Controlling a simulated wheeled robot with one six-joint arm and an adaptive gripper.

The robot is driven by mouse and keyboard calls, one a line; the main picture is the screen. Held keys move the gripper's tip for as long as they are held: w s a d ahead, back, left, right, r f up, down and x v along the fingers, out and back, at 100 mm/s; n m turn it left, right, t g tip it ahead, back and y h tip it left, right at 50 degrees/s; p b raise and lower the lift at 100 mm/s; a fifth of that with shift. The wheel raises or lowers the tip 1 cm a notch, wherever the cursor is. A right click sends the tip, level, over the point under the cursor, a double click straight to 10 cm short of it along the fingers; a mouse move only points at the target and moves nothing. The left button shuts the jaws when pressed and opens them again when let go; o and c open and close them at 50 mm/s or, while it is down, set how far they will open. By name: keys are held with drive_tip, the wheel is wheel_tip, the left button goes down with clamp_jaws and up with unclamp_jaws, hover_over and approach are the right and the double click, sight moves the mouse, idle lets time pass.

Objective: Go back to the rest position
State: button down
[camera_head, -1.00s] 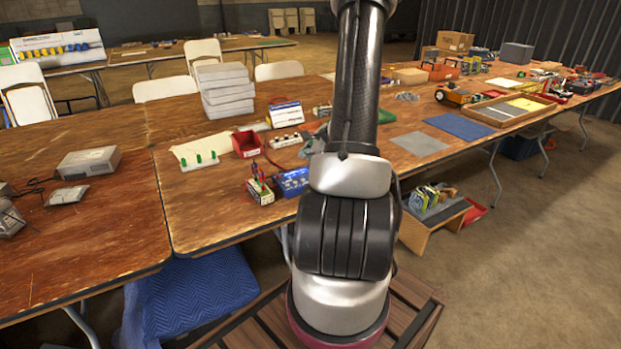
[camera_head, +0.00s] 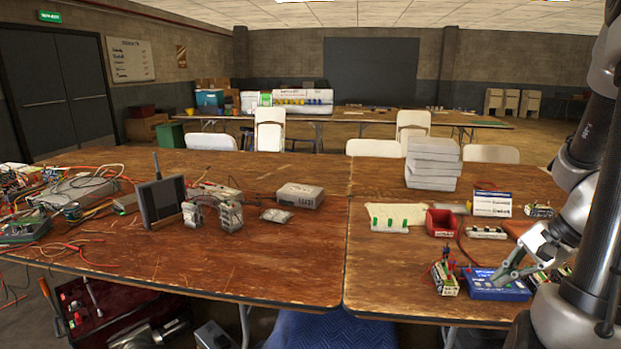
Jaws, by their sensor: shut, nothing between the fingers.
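My gripper (camera_head: 508,267) is at the right of the head view, low over the right table (camera_head: 385,278). It is shut and empty. Its fingertips are beside or just above a blue box (camera_head: 497,291) near the table's front edge; I cannot tell whether they touch it. My dark arm comes down along the right edge of the picture and hides part of the table behind it.
A small battery-like pack (camera_head: 445,279) stands left of the blue box. A red bin (camera_head: 441,222), a white power strip (camera_head: 486,233) and stacked grey cases (camera_head: 432,164) stand behind. Cables and devices crowd the left table (camera_head: 262,262). An open red toolbox (camera_head: 88,310) is below.

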drive_tip(key=s+a+r+n+h, duration=0.2)
drive_tip(key=s+a+r+n, duration=0.2)
drive_tip(key=r+n, duration=0.3)
drive_tip(key=s+a+r+n+h, duration=0.2)
drive_tip(key=s+a+r+n, duration=0.2)
drive_tip(key=r, duration=0.6)
drive_tip(key=shift+s+a+n+t+h, duration=0.15)
drive_tip(key=shift+a+n+t+h, duration=0.25)
drive_tip(key=shift+a+n, duration=1.1)
